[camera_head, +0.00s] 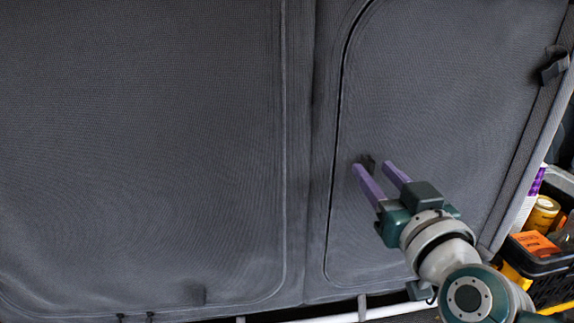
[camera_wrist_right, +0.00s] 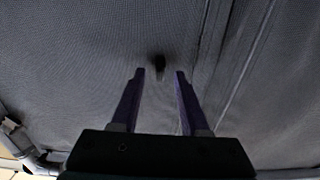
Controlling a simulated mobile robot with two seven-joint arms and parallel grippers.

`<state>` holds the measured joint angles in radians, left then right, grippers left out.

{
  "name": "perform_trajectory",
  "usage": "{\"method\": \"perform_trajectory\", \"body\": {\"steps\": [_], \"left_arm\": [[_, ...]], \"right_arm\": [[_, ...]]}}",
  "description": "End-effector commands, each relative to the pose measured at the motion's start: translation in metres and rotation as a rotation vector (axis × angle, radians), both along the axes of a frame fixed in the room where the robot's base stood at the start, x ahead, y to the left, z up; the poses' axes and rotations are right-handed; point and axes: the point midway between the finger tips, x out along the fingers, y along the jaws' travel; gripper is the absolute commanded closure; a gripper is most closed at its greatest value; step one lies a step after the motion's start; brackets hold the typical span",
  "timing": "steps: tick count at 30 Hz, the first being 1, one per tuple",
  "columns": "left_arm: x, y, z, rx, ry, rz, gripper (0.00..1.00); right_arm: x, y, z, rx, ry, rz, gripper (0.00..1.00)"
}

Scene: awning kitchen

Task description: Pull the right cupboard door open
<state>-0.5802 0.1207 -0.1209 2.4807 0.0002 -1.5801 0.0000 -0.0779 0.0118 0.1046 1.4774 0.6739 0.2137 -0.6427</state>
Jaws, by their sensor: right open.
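The right cupboard door (camera_head: 440,90) is a dark grey fabric-like panel with a rounded outline. It looks closed. A small dark pull tab (camera_head: 367,162) is on its left part, and it also shows in the right wrist view (camera_wrist_right: 159,64). My right gripper (camera_head: 373,166) is open, with its two purple fingers pointing at the panel close to the tab. In the right wrist view the tab lies just beyond the gap between the fingertips (camera_wrist_right: 158,72), and nothing is held. I cannot tell whether the fingers touch the door. My left gripper is not in view.
A larger grey panel (camera_head: 140,150) fills the left, past a vertical seam. A dark clip (camera_head: 554,64) is on the right edge. A dark crate (camera_head: 543,264) with an orange box (camera_head: 535,245) and a yellow can (camera_head: 543,213) stands at the right. A white rail (camera_head: 340,317) runs below.

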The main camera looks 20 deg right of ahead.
Motion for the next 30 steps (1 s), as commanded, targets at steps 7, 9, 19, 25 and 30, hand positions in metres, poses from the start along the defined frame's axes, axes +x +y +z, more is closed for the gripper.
{"method": "perform_trajectory", "body": {"steps": [7,9,19,25,30], "left_arm": [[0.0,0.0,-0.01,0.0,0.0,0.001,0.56],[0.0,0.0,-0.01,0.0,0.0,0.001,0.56],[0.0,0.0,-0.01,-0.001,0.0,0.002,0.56],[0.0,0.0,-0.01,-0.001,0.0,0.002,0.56],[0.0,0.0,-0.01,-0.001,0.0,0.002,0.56]], "right_arm": [[0.018,-0.004,-0.001,0.0,0.001,0.0,0.55],[0.018,-0.004,0.0,0.0,0.002,0.0,0.55],[0.018,-0.004,0.0,0.0,0.001,0.0,0.75],[0.018,-0.004,0.0,0.0,0.001,0.0,0.98],[0.018,-0.004,0.0,0.0,0.001,0.0,1.0]]}}
